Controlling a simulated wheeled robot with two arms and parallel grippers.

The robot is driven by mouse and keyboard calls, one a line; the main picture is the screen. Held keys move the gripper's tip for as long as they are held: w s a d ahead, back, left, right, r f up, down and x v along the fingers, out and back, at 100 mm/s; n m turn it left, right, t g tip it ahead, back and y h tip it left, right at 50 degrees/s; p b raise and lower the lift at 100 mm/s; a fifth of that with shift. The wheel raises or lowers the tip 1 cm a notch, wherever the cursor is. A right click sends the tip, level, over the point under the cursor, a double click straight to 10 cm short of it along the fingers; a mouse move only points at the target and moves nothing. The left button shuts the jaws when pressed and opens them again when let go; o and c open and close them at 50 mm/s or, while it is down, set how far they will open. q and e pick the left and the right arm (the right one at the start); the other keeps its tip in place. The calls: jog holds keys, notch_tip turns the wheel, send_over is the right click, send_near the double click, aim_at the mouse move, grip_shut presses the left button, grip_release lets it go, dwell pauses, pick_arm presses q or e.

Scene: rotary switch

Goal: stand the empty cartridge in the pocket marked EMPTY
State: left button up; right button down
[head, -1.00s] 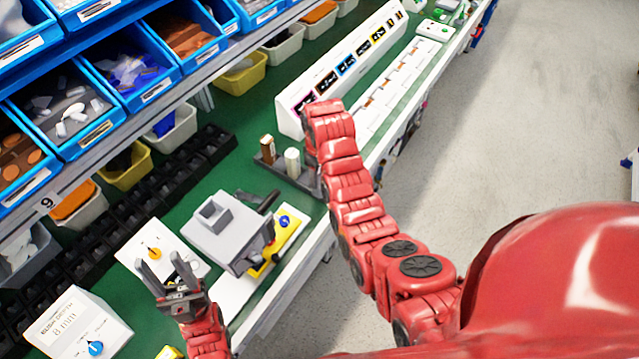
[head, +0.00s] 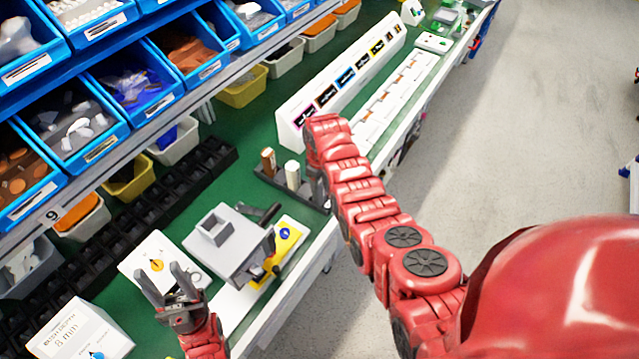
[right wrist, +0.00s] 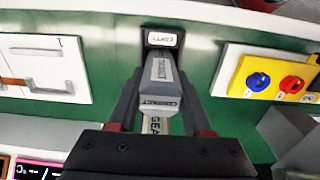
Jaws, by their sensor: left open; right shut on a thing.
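In the right wrist view my right gripper (right wrist: 160,82) is shut on a grey cartridge (right wrist: 160,72) with printed lettering on its faces. Beyond its far end is a dark pocket with a white label (right wrist: 163,39) that seems to read EMPTY. I cannot tell whether the cartridge touches the pocket. In the head view a dark tray (head: 268,176) holds an upright brown cylinder (head: 268,162) and a white one (head: 292,174). My right gripper is mostly hidden behind its arm beside this tray. My left gripper (head: 170,283) is open and empty, above the bench at lower left.
A grey machine (head: 232,246) stands on a white base with a yellow panel (head: 288,236). A white box with a dial (head: 80,332) is at lower left. A white sloped panel (head: 340,85) is behind the right arm. Blue bins (head: 70,125) line the shelf above.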

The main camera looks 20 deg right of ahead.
jog(key=shift+f, duration=0.2)
jog(key=shift+c, duration=1.6)
grip_release()
jog(key=shift+r, duration=0.25)
